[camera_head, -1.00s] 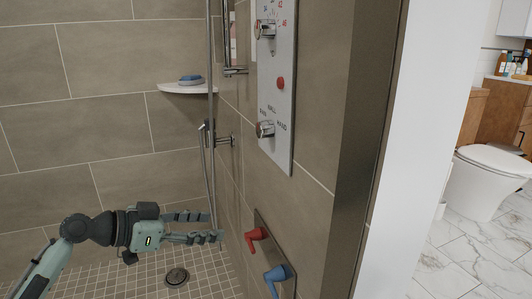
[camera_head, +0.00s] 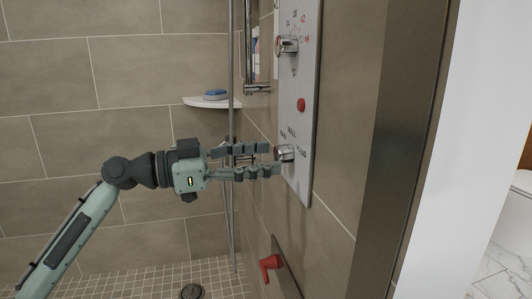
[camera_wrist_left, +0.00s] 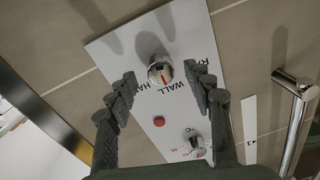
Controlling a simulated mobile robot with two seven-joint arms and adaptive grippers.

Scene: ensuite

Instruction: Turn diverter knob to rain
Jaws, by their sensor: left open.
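The diverter knob (camera_head: 284,153) is a chrome knob low on the pale control panel (camera_head: 300,110). It also shows in the left wrist view (camera_wrist_left: 159,70), where its red mark appears to point toward the word WALL. HAND lies to one side of it, and a partly hidden word starting with R to the other. My left gripper (camera_head: 275,159) is open at the panel, its fingertips close to the knob. In the left wrist view the knob lies between and a little beyond the fingertips; I cannot tell whether they touch it. My right gripper is not in view.
Above on the panel are a red button (camera_head: 301,104) and a chrome temperature knob (camera_head: 288,46). A red lever (camera_head: 270,263) sits below. A vertical hose (camera_head: 231,60) and a corner shelf (camera_head: 208,103) with a blue item (camera_head: 216,94) stand behind my left arm.

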